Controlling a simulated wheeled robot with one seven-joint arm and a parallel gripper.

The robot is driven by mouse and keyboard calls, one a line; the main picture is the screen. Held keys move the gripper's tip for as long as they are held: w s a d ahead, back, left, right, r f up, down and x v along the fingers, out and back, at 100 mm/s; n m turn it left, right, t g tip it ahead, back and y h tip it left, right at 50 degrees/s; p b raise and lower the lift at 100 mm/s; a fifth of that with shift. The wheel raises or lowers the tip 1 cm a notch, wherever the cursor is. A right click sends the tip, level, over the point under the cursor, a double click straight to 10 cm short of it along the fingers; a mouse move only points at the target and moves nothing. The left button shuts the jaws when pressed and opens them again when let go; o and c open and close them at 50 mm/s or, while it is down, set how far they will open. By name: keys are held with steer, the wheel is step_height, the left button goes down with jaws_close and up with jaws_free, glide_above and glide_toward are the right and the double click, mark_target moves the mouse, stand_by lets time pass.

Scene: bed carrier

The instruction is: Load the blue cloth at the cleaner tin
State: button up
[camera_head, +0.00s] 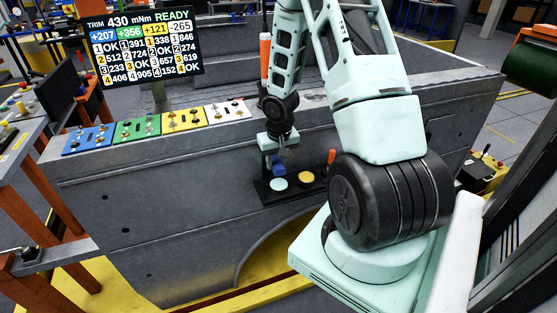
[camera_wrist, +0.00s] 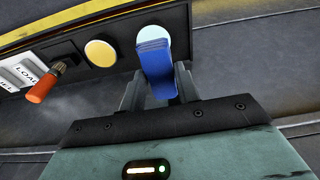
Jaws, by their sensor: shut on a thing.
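My gripper (camera_head: 279,160) points down at the black tray (camera_head: 266,192) on the side of the grey truck bed. It also shows in the wrist view (camera_wrist: 161,76), shut on the blue cloth (camera_wrist: 153,57), which sticks out past the fingertips. In the head view the blue cloth (camera_head: 278,170) is just above a round pale-blue opening (camera_head: 278,184), which looks like the cleaner tin.
An orange-handled tool (camera_head: 331,157) stands at the tray's right end. In the wrist view its handle (camera_wrist: 41,89) is near a white label reading LOAD. Blue, green, yellow and white panels (camera_head: 138,128) line the bed's top edge. A readout screen (camera_head: 140,45) hangs upper left.

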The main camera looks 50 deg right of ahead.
mark_target(279, 184)
steer(key=shift+s+d+f, duration=0.25)
steer(key=shift+d, duration=0.1)
step_height(279, 184, down, 6)
steer(key=b, duration=0.6)
steer(key=shift+r, duration=0.2)
steer(key=shift+f+b, duration=0.3)
steer(key=shift+f, duration=0.2)
stand_by(1.5)
step_height(279, 184, up, 7)
steer(key=p, duration=0.7)
stand_by(0.9)
